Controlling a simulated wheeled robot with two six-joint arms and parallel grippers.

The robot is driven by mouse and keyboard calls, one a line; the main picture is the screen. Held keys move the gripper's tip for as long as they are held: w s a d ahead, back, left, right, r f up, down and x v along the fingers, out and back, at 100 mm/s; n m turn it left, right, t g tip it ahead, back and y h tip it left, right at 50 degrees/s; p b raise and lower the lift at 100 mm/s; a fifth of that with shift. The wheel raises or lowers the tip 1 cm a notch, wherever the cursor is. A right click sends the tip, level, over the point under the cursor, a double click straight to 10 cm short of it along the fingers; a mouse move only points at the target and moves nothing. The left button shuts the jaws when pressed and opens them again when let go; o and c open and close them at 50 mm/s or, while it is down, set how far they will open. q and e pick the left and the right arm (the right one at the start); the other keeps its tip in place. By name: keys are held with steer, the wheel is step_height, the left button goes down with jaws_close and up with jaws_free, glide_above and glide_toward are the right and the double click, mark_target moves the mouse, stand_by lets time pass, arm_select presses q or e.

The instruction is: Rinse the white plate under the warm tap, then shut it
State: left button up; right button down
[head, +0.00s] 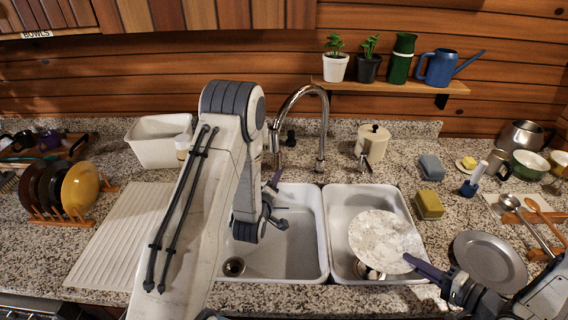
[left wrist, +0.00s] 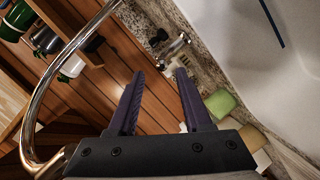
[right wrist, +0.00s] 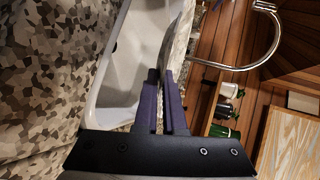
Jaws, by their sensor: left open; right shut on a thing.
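The white plate (head: 378,236) is tilted over the right basin, with mottled greyish patches on its face. My right gripper (head: 418,265) is shut on its right edge; the right wrist view shows the plate (right wrist: 172,45) edge-on between the fingers. The chrome tap (head: 322,125) arches behind the basins, its spout end near the divider; I see no clear water stream. My left gripper (head: 276,200) is open and empty over the left basin. The left wrist view shows a small chrome fitting (left wrist: 175,52) beyond its open fingers (left wrist: 157,95). My left arm hides part of the counter and left basin.
The left basin (head: 316,262) and right basin (head: 338,200) are sunk in the speckled counter. A cream canister (head: 373,141) stands behind, sponges (head: 429,205) and a grey plate (head: 490,260) to the right. A ribbed drainboard (head: 120,240) and plate rack (head: 75,218) are left.

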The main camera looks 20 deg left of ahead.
mark_target(278, 163)
arm_select(q)
steer(key=x, duration=0.4)
steer(key=b+x, duration=0.1)
steer(key=x, duration=0.3)
steer(key=a+b+x, duration=0.1)
steer(key=x, duration=0.3)
arm_select(e)
steer(key=shift+f, duration=0.9)
arm_select(q)
jaws_close()
stand_by(0.3)
